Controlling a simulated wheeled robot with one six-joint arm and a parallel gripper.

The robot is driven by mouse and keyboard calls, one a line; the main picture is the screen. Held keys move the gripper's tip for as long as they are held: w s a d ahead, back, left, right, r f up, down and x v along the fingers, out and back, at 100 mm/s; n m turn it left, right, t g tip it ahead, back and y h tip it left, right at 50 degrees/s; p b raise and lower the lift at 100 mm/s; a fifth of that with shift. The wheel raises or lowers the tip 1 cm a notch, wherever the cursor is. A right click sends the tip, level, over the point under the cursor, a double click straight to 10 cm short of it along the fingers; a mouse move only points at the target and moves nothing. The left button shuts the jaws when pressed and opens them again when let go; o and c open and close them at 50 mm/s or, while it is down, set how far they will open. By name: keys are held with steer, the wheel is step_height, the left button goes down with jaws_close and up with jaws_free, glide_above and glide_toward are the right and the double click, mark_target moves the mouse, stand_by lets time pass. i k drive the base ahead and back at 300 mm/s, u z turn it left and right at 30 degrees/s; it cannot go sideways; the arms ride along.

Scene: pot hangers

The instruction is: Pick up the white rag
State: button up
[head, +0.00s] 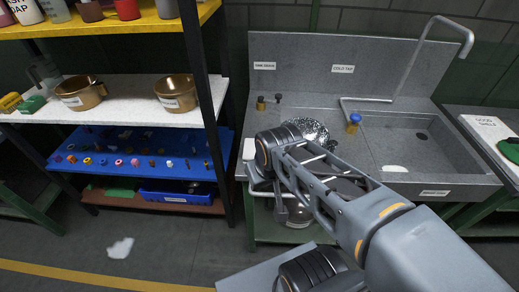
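A crumpled white rag-like patch (121,248) lies on the dark floor at the lower left, in front of the shelf rack. Another flat white piece (394,168) lies on the grey sink counter, right of my arm. I cannot tell for sure which of them is the white rag. My arm reaches in from the lower right across the front of the sink unit. No gripper fingers can be made out, and my arm touches neither white piece.
The shelf rack at left holds brass pots (80,93) and a blue tray (140,152) of small colored parts. The sink unit (300,66) has a tall tap and a silver crumpled-looking item (309,129). Floor around the patch is clear, with a yellow line (90,277) nearby.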

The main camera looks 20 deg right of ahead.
mark_target(249, 149)
steer(key=u, duration=2.15)
steer(key=i, duration=1.15)
steer(key=z, duration=2.75)
